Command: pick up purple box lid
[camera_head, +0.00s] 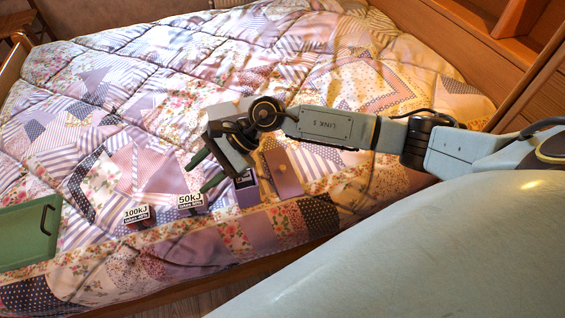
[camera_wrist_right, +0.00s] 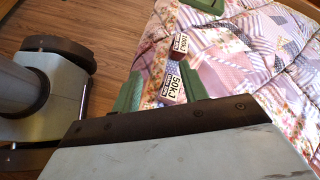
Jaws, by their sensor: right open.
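A flat purple piece with a small knob, which looks like the purple box lid (camera_head: 284,178), lies on the quilt in the head view, just right of a purple box (camera_head: 247,194). The box is partly hidden behind my right gripper. My right gripper (camera_head: 204,172) is open and empty, with its green fingers pointing left, away from the lid. The lid is on the wrist side of the fingers. In the right wrist view the gripper's fingers (camera_wrist_right: 162,90) stand apart, and neither lid nor purple box shows. My left gripper is out of view.
Two small labelled blocks, 100kJ (camera_head: 137,214) and 50kJ (camera_head: 190,201), sit near the bed's front edge. A green tray (camera_head: 22,262) lies at the left. The quilt (camera_head: 130,80) behind is clear. Wooden cabinets (camera_head: 470,45) stand at the upper right.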

